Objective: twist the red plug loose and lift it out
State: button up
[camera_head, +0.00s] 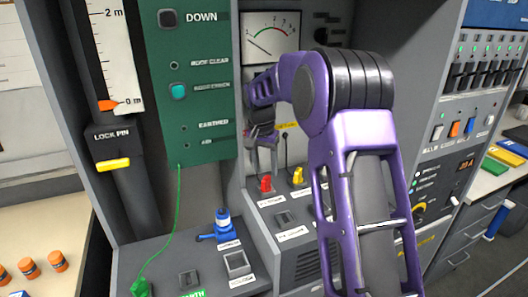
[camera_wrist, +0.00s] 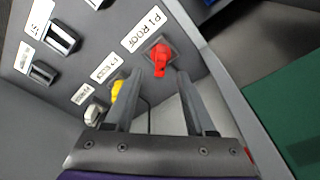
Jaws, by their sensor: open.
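The red plug (camera_head: 266,183) stands upright on the sloped grey panel, left of a yellow plug (camera_head: 297,176). In the wrist view the red plug (camera_wrist: 160,57) sits in a square socket beside a label reading "P1 ROOF". My gripper (camera_head: 262,143) is above the red plug in the head view, partly hidden by my purple arm. In the wrist view my gripper (camera_wrist: 160,78) is open, with one finger on each side of the red plug's line. No finger visibly touches the plug. The exact height gap cannot be told.
The yellow plug (camera_wrist: 117,90) is close to the left finger. A white plug (camera_wrist: 92,113) is farther left. The green panel (camera_head: 190,80) rises behind.

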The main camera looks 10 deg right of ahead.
aim_at(266, 177)
jog(key=shift+w+d+f, duration=0.1)
jog(key=shift+w+f, duration=0.05)
jog(key=shift+f, duration=1.15)
jog(key=shift+w+d+f, duration=0.1)
jog(key=shift+w+f, duration=0.05)
jog(key=shift+f, duration=1.1)
grip_shut()
